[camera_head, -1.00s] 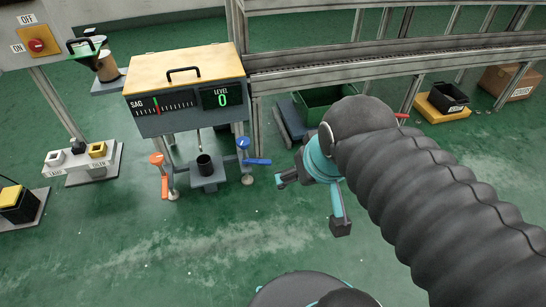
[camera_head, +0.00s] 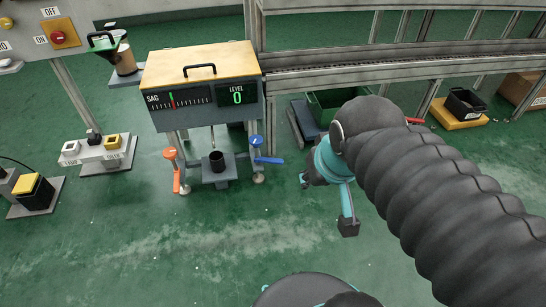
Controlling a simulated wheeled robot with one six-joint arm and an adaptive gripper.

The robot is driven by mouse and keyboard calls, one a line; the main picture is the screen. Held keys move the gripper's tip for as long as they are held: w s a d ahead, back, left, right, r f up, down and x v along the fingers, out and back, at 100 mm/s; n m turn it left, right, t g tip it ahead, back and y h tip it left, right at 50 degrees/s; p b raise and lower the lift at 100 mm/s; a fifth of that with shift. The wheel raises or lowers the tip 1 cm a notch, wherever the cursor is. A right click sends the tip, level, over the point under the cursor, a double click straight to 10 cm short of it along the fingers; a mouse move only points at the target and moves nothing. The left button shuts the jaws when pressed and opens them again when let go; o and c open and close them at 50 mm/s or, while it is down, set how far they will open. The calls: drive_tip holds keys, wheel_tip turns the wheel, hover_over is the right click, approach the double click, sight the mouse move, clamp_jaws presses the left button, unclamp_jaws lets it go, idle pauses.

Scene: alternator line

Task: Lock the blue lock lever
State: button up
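The blue lock lever (camera_head: 269,160) sticks out to the right from the blue-topped post on the right side of the gauge stand. An orange lever (camera_head: 176,182) hangs downward on the left post. The stand has a wooden top and a front panel (camera_head: 205,101) with a SAG scale and a LEVEL display reading 0. A dark cup (camera_head: 217,161) sits between the posts. My gripper (camera_head: 326,207) is to the right of the blue lever, apart from it. One teal finger with a dark tip hangs down; the other is mostly hidden, and nothing is seen held.
A metal rail frame (camera_head: 400,65) runs behind, with a green bin (camera_head: 328,104) below it. A yellow platform with a black bin (camera_head: 463,104) stands at right. Small fixtures (camera_head: 108,150) and an ON/OFF panel (camera_head: 60,33) are at left. The floor in front is open.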

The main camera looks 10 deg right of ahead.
drive_tip(key=w+f+g, duration=0.1)
drive_tip(key=f, duration=0.1)
drive_tip(key=w+f+g, duration=0.1)
drive_tip(key=w+f, duration=0.1)
drive_tip(key=shift+w+d+f, duration=0.1)
drive_tip(key=shift+w+f, duration=0.05)
drive_tip(key=shift+f, duration=0.15)
clamp_jaws()
drive_tip(key=w+d+f+m+g+h+b, duration=0.1)
drive_tip(key=w+d+f, duration=0.1)
drive_tip(key=w+f, duration=1.75)
drive_tip(key=w+d+f+m+g+b, duration=0.1)
drive_tip(key=w+d+f+g, duration=0.15)
drive_tip(key=w+f, duration=1.65)
drive_tip(key=w+r+m+t, duration=0.2)
drive_tip(key=w+r+t, duration=0.1)
drive_tip(key=w, duration=0.8)
drive_tip(key=shift+w+d+r+t, duration=0.15)
drive_tip(key=shift+w+d+t, duration=0.2)
drive_tip(key=shift+d+t, duration=0.1)
